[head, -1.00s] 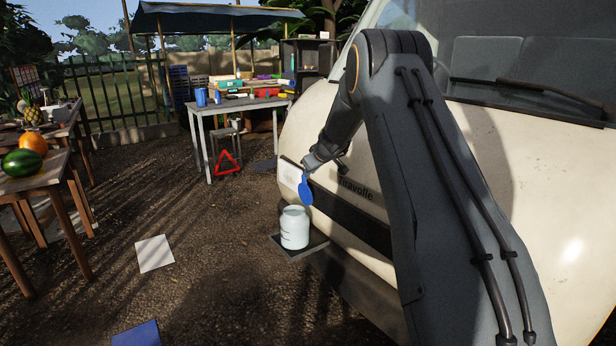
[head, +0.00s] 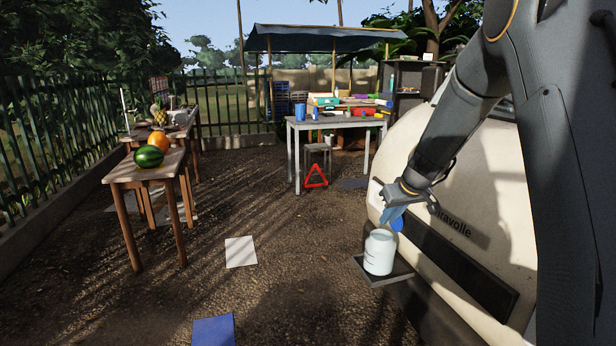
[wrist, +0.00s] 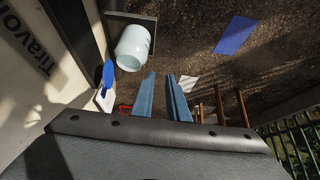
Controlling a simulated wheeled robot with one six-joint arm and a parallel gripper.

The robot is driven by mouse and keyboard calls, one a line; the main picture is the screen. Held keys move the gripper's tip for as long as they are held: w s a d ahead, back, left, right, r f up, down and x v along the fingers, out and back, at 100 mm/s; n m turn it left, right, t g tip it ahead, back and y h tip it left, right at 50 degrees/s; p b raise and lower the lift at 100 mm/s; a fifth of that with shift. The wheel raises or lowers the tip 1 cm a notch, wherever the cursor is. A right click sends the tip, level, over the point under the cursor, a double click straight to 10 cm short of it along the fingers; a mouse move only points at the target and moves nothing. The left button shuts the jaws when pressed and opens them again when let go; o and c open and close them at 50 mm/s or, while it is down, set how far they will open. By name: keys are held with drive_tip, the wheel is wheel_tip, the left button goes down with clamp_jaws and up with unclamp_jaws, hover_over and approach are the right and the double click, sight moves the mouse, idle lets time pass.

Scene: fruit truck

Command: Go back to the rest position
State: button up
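My gripper (head: 391,218) hangs at the end of my arm in front of the cream van (head: 470,195), above and close to a white jar (head: 379,252). In the wrist view its two blue fingers (wrist: 161,85) stand apart with bare ground showing between them, so it is open and empty. The jar also shows in the wrist view (wrist: 133,47), left of the fingertips and clear of them. It stands upright on a dark ledge (head: 400,276) at the van's front. A blue flap (wrist: 108,74) beside a white plate (wrist: 104,100) is on the van's front near the gripper.
A wooden table (head: 128,172) with a watermelon and an orange fruit stands left. White (head: 240,252) and blue (head: 213,330) sheets lie on the open ground.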

drive_tip(key=s+a+m+g, duration=0.1)
drive_tip(key=s+a+g, duration=0.2)
drive_tip(key=s, duration=1.7)
drive_tip(key=s+a+f+m+g+h+p, duration=0.1)
drive_tip(key=s+a+m+g, duration=0.1)
drive_tip(key=s, duration=1.8)
drive_tip(key=shift+s+a+f+g+h, duration=0.3)
drive_tip(key=shift+s+a+g, duration=0.1)
drive_tip(key=shift+a+g, duration=0.2)
